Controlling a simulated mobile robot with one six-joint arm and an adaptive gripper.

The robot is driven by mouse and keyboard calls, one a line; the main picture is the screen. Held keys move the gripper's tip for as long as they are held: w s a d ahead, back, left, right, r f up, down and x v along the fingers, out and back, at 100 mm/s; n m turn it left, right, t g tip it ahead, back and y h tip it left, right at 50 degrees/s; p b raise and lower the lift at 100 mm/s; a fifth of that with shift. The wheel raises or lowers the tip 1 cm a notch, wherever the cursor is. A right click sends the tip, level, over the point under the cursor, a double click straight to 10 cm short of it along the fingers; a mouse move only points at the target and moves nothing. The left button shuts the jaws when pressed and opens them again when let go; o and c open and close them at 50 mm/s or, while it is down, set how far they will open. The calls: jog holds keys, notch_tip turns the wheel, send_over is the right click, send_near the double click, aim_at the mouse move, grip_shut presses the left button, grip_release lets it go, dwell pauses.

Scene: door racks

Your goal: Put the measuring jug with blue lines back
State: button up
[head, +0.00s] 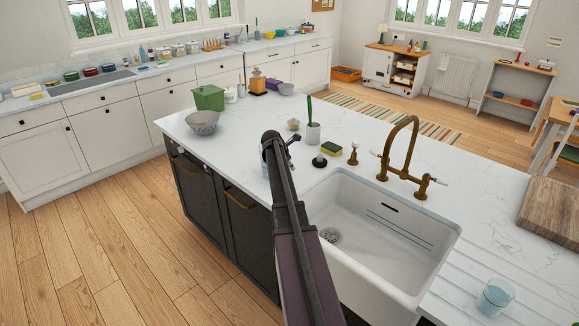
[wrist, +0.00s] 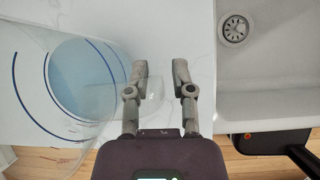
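The clear measuring jug with blue lines (wrist: 85,85) fills the left of the wrist view, with curved blue lines on its wall and a pale blue round bottom. My gripper (wrist: 160,70) is just right of it, with its two fingers apart. In the head view my gripper (head: 274,142) is over the island's left front edge, and my arm hides most of what is there. A clear, pale blue piece of the jug (head: 264,164) shows beside it.
The white sink (head: 385,235) is right of my gripper. A clear tumbler with blue in it (head: 495,295) stands at the island's right front. Dark cabinet doors (head: 215,205) are below the counter. A grey colander (head: 203,122) and green box (head: 208,97) stand behind left.

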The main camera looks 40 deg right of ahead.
jog(key=shift+r, duration=0.15)
dwell(0.3)
jog(key=p+v, duration=1)
jog(key=v, duration=0.1)
jog(key=shift+a+r, duration=0.2)
jog(key=shift+r, duration=0.2)
jog(key=shift+a, duration=0.1)
dwell(0.8)
jog(key=s+a+f+m+y, duration=0.1)
jog(key=s+a+m, duration=0.15)
jog(key=a, duration=0.65)
jog(key=s+a+m+y, duration=0.15)
jog(key=a+m, duration=0.25)
jog(key=a, duration=0.5)
jog(key=s+a+f+m+y, duration=0.1)
jog(key=s+a+m, duration=0.2)
jog(key=a, duration=0.6)
jog(key=s+a+m+y, duration=0.1)
jog(key=s+a+m, duration=0.3)
jog(key=a, duration=0.5)
jog(key=s+a+m+y, duration=0.2)
jog(key=s+a+m, duration=0.2)
jog(key=s+a, duration=0.5)
jog(key=shift+s+a+f+g, duration=0.3)
jog(key=shift+a+f+g, duration=0.1)
jog(key=shift+a, duration=0.15)
jog(key=shift+m, duration=0.25)
